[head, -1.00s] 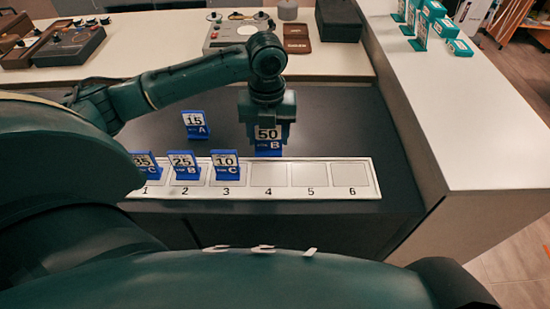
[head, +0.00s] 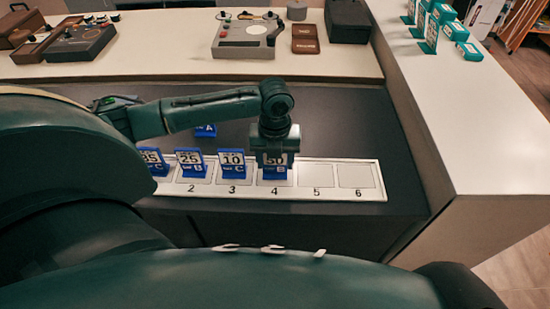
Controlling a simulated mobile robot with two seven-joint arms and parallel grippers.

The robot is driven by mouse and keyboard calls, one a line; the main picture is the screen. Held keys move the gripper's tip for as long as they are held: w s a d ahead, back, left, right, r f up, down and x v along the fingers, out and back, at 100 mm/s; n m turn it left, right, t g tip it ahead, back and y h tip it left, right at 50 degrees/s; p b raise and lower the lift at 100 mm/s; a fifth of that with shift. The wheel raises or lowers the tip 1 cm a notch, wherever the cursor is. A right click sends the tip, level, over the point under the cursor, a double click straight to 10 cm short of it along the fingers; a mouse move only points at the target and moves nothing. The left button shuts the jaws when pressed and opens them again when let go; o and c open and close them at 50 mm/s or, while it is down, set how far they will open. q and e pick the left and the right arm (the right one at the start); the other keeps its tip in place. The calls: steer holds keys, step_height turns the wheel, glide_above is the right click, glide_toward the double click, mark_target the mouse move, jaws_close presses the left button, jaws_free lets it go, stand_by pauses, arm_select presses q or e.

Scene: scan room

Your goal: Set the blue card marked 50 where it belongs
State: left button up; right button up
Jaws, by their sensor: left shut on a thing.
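My left gripper (head: 275,153) points down and is shut on the blue card marked 50 (head: 275,172), which also bears a B. The card is upright over slot 4 of the white numbered strip (head: 317,192); I cannot tell whether its base touches the strip. The fingers cover part of its upper face. Blue cards 35 (head: 155,168), 25 (head: 190,168) and 10 (head: 232,168) stand to its left, with 25 in slot 2 and 10 in slot 3. Slots 5 and 6 are empty. My right gripper is out of view.
A blue card marked A (head: 205,131) stands behind the strip, mostly hidden by my left arm. Green cards and boxes (head: 442,12) stand on the white counter at right. A grey device (head: 247,36) and brown cases are at the back. Dark desk right of the gripper is clear.

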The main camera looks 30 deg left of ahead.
arm_select(q)
steer(key=o, duration=1)
steer(key=shift+r, duration=0.1)
step_height(320, 180, up, 12)
stand_by(0.4)
